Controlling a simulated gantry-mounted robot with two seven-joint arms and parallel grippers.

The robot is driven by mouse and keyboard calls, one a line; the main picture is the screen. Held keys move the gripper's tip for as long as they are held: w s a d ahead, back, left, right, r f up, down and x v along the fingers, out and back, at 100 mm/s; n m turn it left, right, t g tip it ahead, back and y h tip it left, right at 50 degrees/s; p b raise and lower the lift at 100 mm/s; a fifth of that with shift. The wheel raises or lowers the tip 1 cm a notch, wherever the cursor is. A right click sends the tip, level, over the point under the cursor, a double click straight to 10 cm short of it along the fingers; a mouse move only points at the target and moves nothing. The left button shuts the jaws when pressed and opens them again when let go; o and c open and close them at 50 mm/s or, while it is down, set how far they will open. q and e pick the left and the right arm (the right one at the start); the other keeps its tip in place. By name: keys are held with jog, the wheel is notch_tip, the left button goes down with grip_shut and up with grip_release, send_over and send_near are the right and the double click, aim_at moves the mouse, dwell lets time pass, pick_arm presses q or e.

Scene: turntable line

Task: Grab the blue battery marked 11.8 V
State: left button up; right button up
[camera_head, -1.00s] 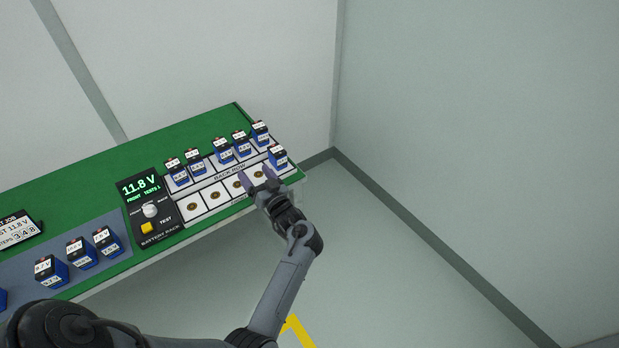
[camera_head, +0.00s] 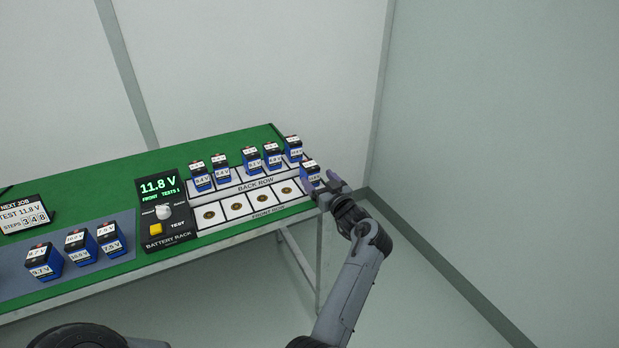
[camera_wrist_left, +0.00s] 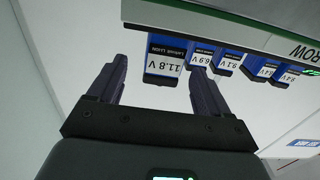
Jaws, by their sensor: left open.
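The blue battery marked 11.8 V (camera_wrist_left: 165,60) shows its white label in the left wrist view, upside down there. In the head view the same battery (camera_head: 309,171) stands at the right end of the front row, its label too small to read. My left gripper (camera_head: 327,185) is at the rack's front right corner, close in front of this battery. In the wrist view the open fingers (camera_wrist_left: 158,72) lie on either side of the battery, with gaps; I cannot tell how deep it sits between them. My right gripper is not in view.
Several blue batteries stand in the back row (camera_head: 255,184). The other front row slots (camera_head: 237,203) are empty. The battery tester (camera_head: 165,212) reads 11.8 V. More batteries stand on a grey mat (camera_head: 121,220) at left. The green table (camera_head: 110,188) ends just right of the rack.

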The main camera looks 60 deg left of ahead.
aim_at(314, 177)
pick_arm(q)
jog(key=shift+a, duration=0.45)
jog(key=shift+a+f+b, duration=0.1)
jog(key=shift+a+b, duration=0.3)
jog(key=a+b, duration=0.1)
jog(key=a, duration=0.2)
jog(key=shift+a+b, duration=0.15)
jog(key=shift+b, duration=0.15)
jog(key=shift+w+a, duration=0.1)
jog(key=shift+a, duration=0.45)
jog(key=shift+d, duration=0.1)
jog(key=shift+c, duration=1)
jog(key=c, duration=1)
jog(key=shift+c, duration=1.1)
